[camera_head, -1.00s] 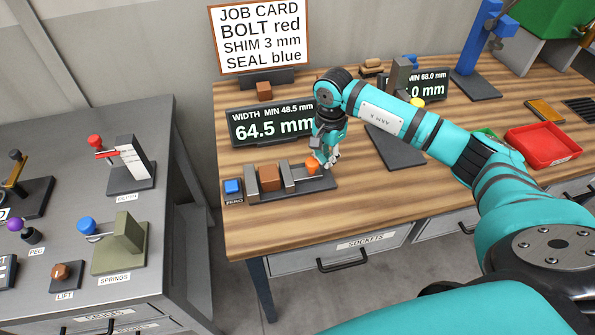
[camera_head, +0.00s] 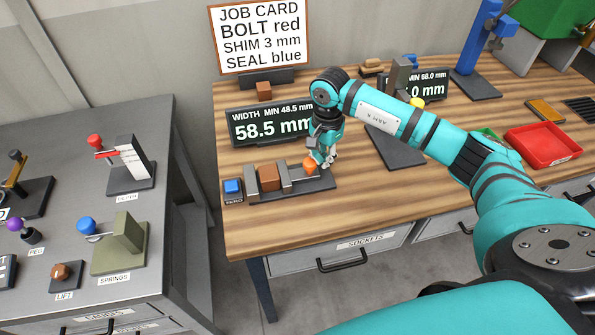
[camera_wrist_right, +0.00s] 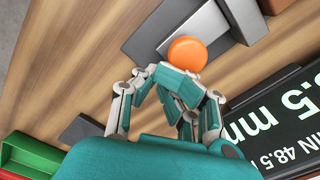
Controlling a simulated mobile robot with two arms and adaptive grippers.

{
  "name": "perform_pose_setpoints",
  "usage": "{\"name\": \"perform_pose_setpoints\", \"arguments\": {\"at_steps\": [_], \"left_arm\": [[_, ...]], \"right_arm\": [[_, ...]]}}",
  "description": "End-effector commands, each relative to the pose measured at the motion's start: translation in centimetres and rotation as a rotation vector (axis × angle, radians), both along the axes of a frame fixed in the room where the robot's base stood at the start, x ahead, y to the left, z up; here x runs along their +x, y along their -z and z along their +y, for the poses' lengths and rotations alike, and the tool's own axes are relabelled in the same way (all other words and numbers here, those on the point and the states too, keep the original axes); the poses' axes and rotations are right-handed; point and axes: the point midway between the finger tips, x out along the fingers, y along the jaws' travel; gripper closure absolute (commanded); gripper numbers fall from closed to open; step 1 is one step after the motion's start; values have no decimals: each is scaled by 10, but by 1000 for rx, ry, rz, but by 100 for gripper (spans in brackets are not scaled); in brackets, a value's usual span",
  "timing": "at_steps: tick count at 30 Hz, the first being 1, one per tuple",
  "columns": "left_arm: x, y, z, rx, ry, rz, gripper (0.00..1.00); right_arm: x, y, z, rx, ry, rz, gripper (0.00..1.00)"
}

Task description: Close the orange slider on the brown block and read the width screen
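The brown block (camera_head: 268,178) sits on the dark gauge base (camera_head: 318,184) beside the grey fixed jaw (camera_head: 251,184). The grey sliding jaw (camera_head: 285,174) stands right of the block, with a narrow gap between them. The slider's orange knob (camera_head: 310,165) is also in the right wrist view (camera_wrist_right: 187,54). My right gripper (camera_head: 325,162) is low at the knob's right side; its fingertips (camera_wrist_right: 153,72) are together against or very near the knob, apparently not around it. The width screen (camera_head: 268,125) reads 58.5 mm, MIN 48.5 mm. My left gripper is out of view.
A blue ZERO button (camera_head: 232,186) is left of the gauge. A second screen (camera_head: 432,84) and dark stand are behind my right arm. A red tray (camera_head: 541,146) is at the right. Bare wood lies in front of the gauge.

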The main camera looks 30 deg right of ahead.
Motion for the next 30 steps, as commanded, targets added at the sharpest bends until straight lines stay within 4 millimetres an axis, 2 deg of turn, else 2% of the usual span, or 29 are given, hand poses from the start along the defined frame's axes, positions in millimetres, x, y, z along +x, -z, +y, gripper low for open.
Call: {"name": "perform_pose_setpoints", "arguments": {"at_steps": [21,30], "left_arm": [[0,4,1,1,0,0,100],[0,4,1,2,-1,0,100]], "right_arm": [[6,1,27,3,-4,1,100],[6,1,27,5,-4,-1,100]]}}
